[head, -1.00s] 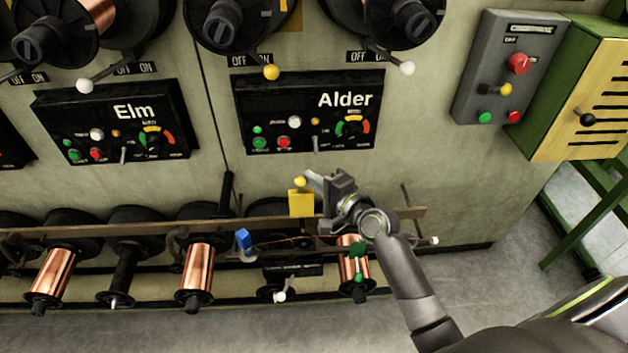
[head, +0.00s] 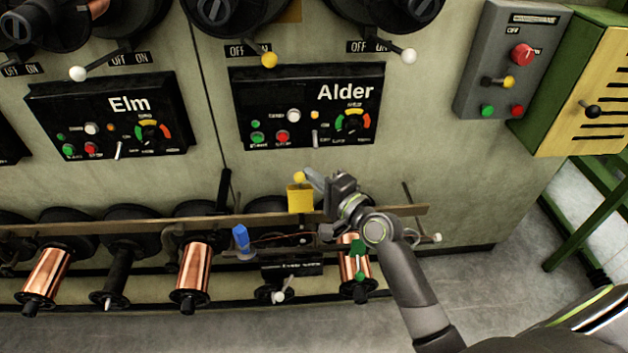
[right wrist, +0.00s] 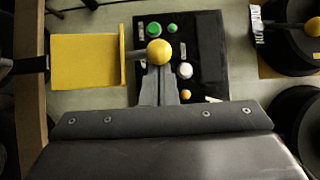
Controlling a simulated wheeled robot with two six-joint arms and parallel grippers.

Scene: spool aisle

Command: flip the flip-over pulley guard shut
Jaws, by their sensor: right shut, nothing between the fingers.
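The pulley guard is a yellow plate (head: 300,199) at the wooden rail below the Alder panel. A yellow ball knob (head: 299,177) stands above it on a short stem. My right gripper (head: 310,176) is shut and empty, with its fingertips right beside the knob. In the right wrist view the plate (right wrist: 88,62) is at left, and the knob (right wrist: 159,52) is just past the tips of the shut fingers (right wrist: 160,72). I cannot tell whether they touch. The pulley is not clearly visible. My left gripper is not in view.
The black Alder panel (head: 308,105) is above the guard. A wooden rail (head: 130,229) runs along the machine, with copper spools (head: 194,270) below. A blue piece (head: 240,237) is left of the guard. A grey switch box (head: 508,62) and green-yellow cabinet (head: 585,90) are at right.

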